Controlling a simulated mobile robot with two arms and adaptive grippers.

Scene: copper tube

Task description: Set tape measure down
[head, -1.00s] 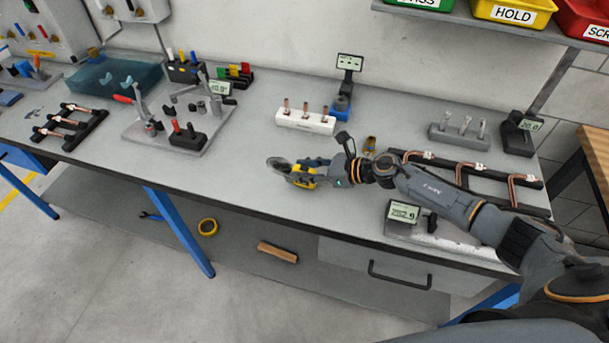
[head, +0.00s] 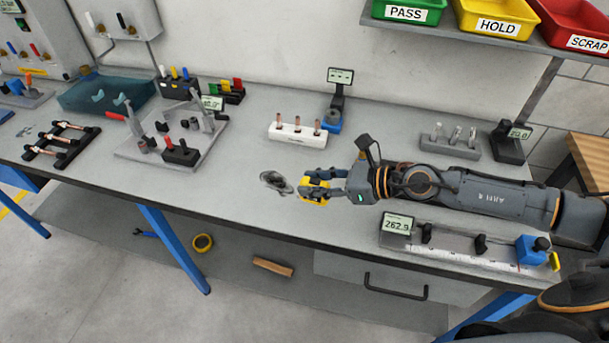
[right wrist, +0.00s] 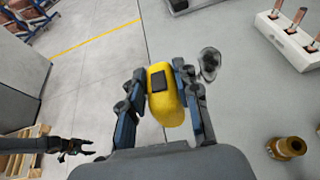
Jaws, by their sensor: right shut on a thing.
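The yellow tape measure (head: 314,194) with a dark patch is held between the fingers of my right gripper (head: 318,187), over the front middle of the grey workbench (head: 240,215). In the right wrist view, the tape measure (right wrist: 163,95) sits between the two blue-grey fingers of the right gripper (right wrist: 164,100), with the bench edge and floor below it. I cannot tell whether it touches the bench top. A dark arm end with small fingers, seemingly my left gripper (right wrist: 77,148), shows at lower left in that view, too small to judge.
A dark grey rounded item (head: 275,182) lies just left of the tape measure. A white block with copper pieces (head: 298,133) stands behind. A measuring fixture (head: 455,247) with a display lies at front right. A brass fitting (right wrist: 287,147) stands nearby.

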